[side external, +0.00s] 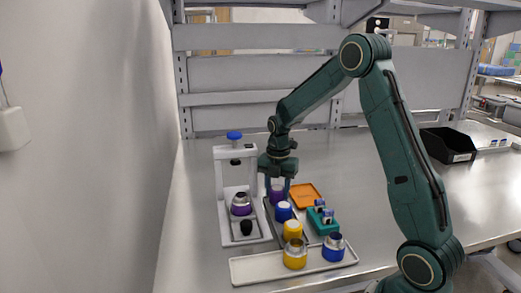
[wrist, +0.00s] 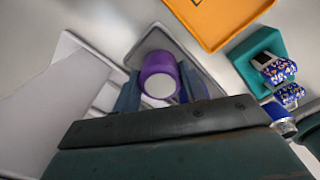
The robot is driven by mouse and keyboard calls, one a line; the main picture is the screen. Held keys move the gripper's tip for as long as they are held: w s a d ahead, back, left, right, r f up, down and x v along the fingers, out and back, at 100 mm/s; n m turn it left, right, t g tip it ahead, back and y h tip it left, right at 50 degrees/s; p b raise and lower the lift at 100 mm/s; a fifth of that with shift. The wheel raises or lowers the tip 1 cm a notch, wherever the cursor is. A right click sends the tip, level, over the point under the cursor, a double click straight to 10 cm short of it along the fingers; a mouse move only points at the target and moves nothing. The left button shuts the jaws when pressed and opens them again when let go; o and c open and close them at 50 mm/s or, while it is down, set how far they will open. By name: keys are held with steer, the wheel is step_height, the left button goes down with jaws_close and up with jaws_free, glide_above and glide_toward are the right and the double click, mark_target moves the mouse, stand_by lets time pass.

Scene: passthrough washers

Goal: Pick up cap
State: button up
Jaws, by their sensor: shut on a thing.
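My gripper (side external: 278,187) points down over the far end of the dark grey tray (side external: 268,214). It is shut on a purple cap (side external: 277,196). In the wrist view, the purple cap (wrist: 158,72) sits between the two fingers, with its pale round top facing the camera. I cannot tell whether it touches the tray. A blue cap (side external: 284,211) and a yellow cap (side external: 293,230) stand in the same tray, nearer the front.
A white stand (side external: 220,180) on the left holds a purple metal-topped container (side external: 241,204). An orange tray (side external: 305,195) and a teal holder (side external: 323,224) are on the right. A pale front tray (side external: 255,270) holds yellow (side external: 295,256) and blue (side external: 333,250) containers. A black bin (side external: 447,147) stands far right.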

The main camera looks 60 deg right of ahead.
mark_target(277, 188)
step_height(277, 188, up, 19)
stand_by(0.5)
stand_by(0.5)
steer(key=w+a+f, duration=0.4)
steer(key=w+a, duration=0.1)
steer(key=a, duration=0.6)
steer(key=shift+w, duration=0.15)
steer(key=shift+f, duration=0.3)
steer(key=shift+f, duration=2.2)
steer(key=shift+f, duration=2.05)
stand_by(0.4)
